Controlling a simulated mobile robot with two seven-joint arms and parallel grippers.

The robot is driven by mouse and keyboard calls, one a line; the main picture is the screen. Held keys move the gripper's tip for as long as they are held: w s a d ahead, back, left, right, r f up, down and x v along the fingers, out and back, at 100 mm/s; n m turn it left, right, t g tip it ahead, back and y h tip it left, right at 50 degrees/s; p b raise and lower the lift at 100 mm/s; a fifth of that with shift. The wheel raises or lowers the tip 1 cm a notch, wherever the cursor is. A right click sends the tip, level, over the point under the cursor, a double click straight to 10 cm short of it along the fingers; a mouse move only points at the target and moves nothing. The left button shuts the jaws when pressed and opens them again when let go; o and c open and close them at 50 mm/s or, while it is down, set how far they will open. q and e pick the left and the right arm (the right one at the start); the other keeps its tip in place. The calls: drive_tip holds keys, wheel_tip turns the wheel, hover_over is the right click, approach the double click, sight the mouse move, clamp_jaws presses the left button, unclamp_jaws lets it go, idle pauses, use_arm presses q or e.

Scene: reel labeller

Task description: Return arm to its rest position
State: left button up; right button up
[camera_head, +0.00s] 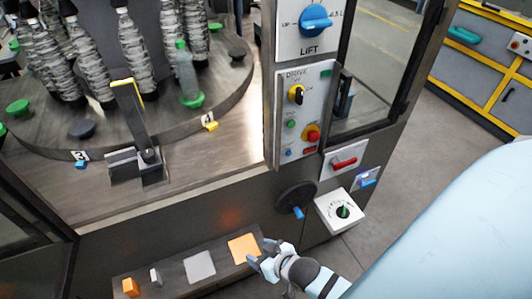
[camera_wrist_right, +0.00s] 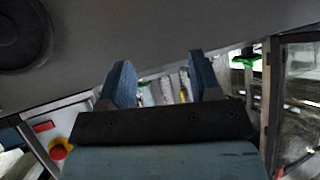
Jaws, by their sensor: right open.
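My right gripper (camera_head: 262,256) is low in the head view, in front of the machine. Its blue fingers stand apart with nothing between them, as the right wrist view (camera_wrist_right: 163,82) also shows. The fingertips overlap the right edge of an orange pad (camera_head: 243,249) on a low dark shelf; I cannot tell if they touch it. My pale blue right arm (camera_head: 440,240) reaches in from the lower right. A dark upright arm with a yellow top edge (camera_head: 128,98) stands on a metal block by the turntable. My left gripper is not in view.
The turntable (camera_head: 225,85) carries several wrapped reels. The shelf (camera_head: 172,275) holds a grey pad (camera_head: 200,267) and small orange and white blocks. A black handwheel (camera_head: 295,197), a white dial box (camera_head: 340,211) and a red-handled switch (camera_head: 344,161) stick out near my gripper.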

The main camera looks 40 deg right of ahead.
drive_tip(key=shift+n+y, duration=0.3)
drive_tip(key=shift+n, duration=0.5)
drive_tip(key=s, duration=0.1)
drive_tip(key=s+a, duration=0.1)
drive_tip(key=s+f, duration=0.1)
drive_tip(key=s, duration=0.1)
drive_tip(key=shift+a+f, duration=0.1)
drive_tip(key=shift+a, duration=0.15)
drive_tip(key=shift+c, duration=0.5)
drive_tip(key=shift+w, duration=0.1)
drive_tip(key=shift+c, duration=1)
